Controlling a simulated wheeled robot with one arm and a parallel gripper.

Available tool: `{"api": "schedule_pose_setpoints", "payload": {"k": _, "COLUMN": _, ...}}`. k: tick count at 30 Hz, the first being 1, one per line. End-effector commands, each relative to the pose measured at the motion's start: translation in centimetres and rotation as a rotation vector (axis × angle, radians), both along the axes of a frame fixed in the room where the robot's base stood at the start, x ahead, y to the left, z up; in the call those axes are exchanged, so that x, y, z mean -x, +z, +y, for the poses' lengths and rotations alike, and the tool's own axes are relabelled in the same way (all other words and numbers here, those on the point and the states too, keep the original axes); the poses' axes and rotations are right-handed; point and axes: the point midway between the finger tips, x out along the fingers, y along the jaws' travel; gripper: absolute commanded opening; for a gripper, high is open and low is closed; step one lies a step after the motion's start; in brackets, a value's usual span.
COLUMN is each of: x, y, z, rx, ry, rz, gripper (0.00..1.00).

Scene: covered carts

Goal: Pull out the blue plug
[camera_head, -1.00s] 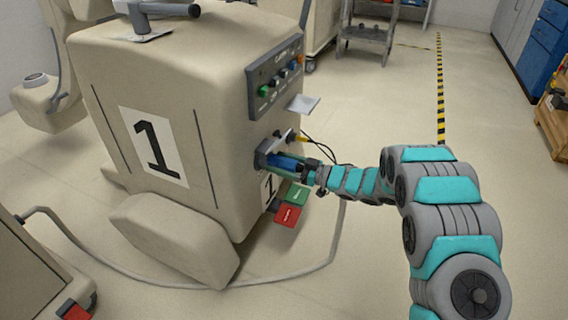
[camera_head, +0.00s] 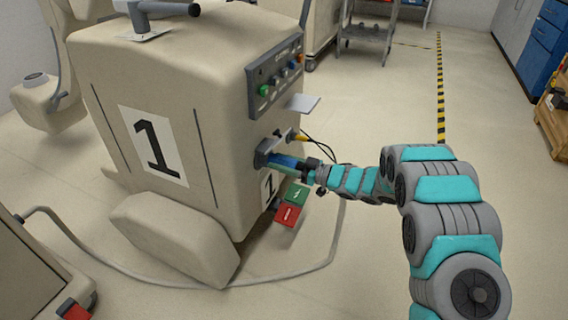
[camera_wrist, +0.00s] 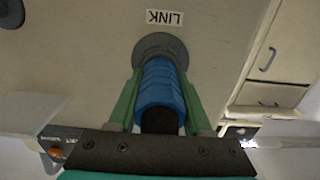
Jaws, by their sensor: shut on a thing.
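The blue plug (camera_head: 284,161) is at the side panel of the beige cart (camera_head: 170,110) marked 1. In the wrist view the ribbed blue plug (camera_wrist: 160,88) points at a round grey socket (camera_wrist: 176,44) under a LINK label. Its front end overlaps the socket ring in that view, and I cannot tell how deep it sits. My gripper (camera_head: 300,168) is shut on the plug. In the wrist view its green fingers (camera_wrist: 160,95) lie along both sides of the plug. The plug's rear is partly hidden by the gripper.
A yellow plug (camera_head: 300,138) with black cables sits just behind the blue one. Green (camera_head: 297,194) and red (camera_head: 287,214) tags hang below. A small shelf (camera_head: 304,103) juts out above. A grey hose (camera_head: 130,283) lies on the floor. Open floor is to the right.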

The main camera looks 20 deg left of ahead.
Motion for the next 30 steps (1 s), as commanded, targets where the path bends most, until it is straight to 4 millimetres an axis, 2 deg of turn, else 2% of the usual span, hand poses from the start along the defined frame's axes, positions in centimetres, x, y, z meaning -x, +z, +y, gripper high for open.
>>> {"api": "schedule_pose_setpoints", "payload": {"k": 1, "x": 0.5, "y": 0.0, "z": 0.5, "rx": 0.000, "ry": 0.013, "rz": -0.002, "gripper": 0.00}}
{"api": "schedule_pose_setpoints", "payload": {"k": 8, "x": 0.5, "y": 0.0, "z": 0.5, "rx": 0.000, "ry": 0.014, "rz": -0.002, "gripper": 0.00}}
{"api": "schedule_pose_setpoints", "payload": {"k": 30, "x": 0.6, "y": 0.0, "z": -2.5, "rx": 0.001, "ry": 0.010, "rz": 0.000, "gripper": 0.00}}
